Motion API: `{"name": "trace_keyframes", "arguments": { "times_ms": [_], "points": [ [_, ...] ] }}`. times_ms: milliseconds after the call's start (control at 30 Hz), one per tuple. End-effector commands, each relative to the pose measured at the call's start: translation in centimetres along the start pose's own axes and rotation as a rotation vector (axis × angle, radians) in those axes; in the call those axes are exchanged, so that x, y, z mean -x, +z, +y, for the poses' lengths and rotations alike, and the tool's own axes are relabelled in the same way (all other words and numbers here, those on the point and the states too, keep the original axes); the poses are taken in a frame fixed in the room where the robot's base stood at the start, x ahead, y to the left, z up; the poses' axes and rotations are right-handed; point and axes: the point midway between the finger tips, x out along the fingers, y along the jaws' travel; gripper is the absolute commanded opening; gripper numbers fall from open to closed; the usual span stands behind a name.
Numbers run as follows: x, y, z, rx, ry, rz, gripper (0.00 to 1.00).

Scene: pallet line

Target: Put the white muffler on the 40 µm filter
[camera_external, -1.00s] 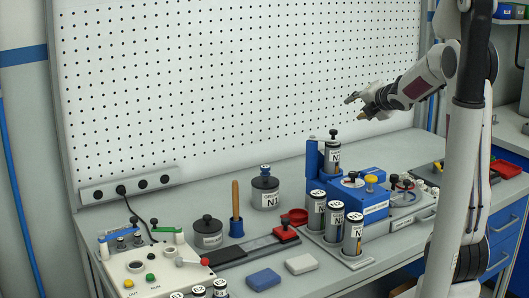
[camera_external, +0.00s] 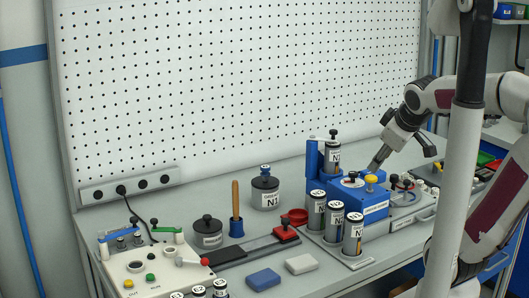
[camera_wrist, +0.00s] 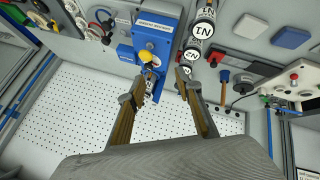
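My gripper (camera_external: 378,163) is above the back right of the blue block (camera_external: 340,195), pointing down. In the wrist view its two brass-coloured fingers (camera_wrist: 164,76) are spread apart with nothing between them. The blue block also shows in the wrist view (camera_wrist: 152,36), with a yellow knob (camera_wrist: 147,57) beyond the left fingertip. The yellow knob also shows outside (camera_external: 371,180). Small knobs and fittings (camera_external: 404,184) stand on a grey panel to the right of the block. I cannot tell which small part is the white muffler or which is the 40 µm filter; the labels are unreadable.
Upright labelled canisters (camera_external: 335,218) stand before the block, and a dark canister (camera_external: 265,190) stands to its left. A control box (camera_external: 145,268) is at front left. Blue and white pads (camera_external: 302,263) lie near the front edge. A pegboard (camera_external: 230,90) rises behind.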

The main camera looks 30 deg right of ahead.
Motion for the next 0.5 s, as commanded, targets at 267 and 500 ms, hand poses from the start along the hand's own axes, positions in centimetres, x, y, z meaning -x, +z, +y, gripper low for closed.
{"name": "trace_keyframes", "arguments": {
  "times_ms": [267,500],
  "points": [
    [3.1,5.1,-7.2,-0.310,-0.166,-0.087,0.34],
    [4.1,6.7,-9.5,-0.406,-0.221,-0.128,0.34]
  ]
}}
